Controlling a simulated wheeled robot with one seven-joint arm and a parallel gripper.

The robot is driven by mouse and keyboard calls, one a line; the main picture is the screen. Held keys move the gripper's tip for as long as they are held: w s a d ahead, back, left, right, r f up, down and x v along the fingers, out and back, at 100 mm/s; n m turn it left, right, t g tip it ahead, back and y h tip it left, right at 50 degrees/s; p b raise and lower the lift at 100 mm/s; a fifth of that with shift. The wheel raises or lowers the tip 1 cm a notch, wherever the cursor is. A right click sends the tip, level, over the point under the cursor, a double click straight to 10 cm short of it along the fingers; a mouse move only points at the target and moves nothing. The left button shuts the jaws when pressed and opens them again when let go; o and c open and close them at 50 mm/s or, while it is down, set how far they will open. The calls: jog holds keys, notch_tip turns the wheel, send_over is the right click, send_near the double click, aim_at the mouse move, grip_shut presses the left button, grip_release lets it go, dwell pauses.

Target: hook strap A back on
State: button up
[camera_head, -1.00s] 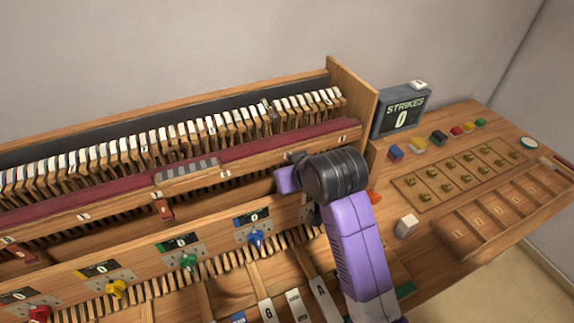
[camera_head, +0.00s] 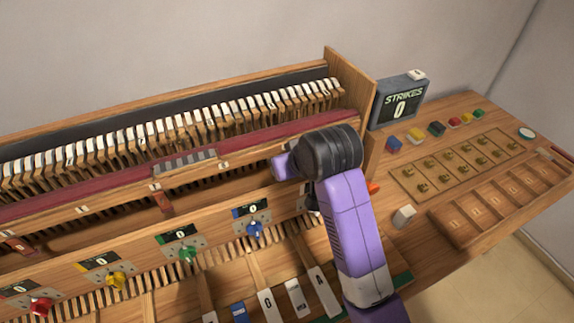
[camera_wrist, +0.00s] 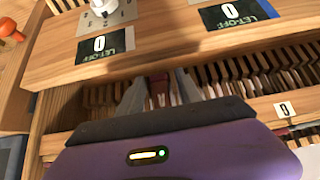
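In the wrist view, my gripper (camera_wrist: 160,90) has two grey fingers set apart inside the piano action, below the let-off rail. A narrow dark red piece (camera_wrist: 158,92), like a strap, shows between them; I cannot tell whether they touch it or whether it is strap A. In the head view, my arm hides the fingers at the right end of the action, above the key marked A (camera_head: 323,291). Other red straps hang from the rail further left, one near the middle (camera_head: 162,202) and one at far left (camera_head: 18,244).
The wooden let-off rail (camera_wrist: 160,45) with its displays and a white knob (camera_wrist: 103,8) lies close beside my gripper. An orange knob (camera_wrist: 10,30) stands at left. A strikes display (camera_head: 398,102), coloured blocks and a parts tray (camera_head: 505,203) are on the right table.

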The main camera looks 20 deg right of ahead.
jog(key=b+v, duration=0.1)
jog(key=v, duration=0.6)
jog(key=shift+s+r, duration=0.25)
jog(key=shift+r, duration=0.05)
dwell(0.3)
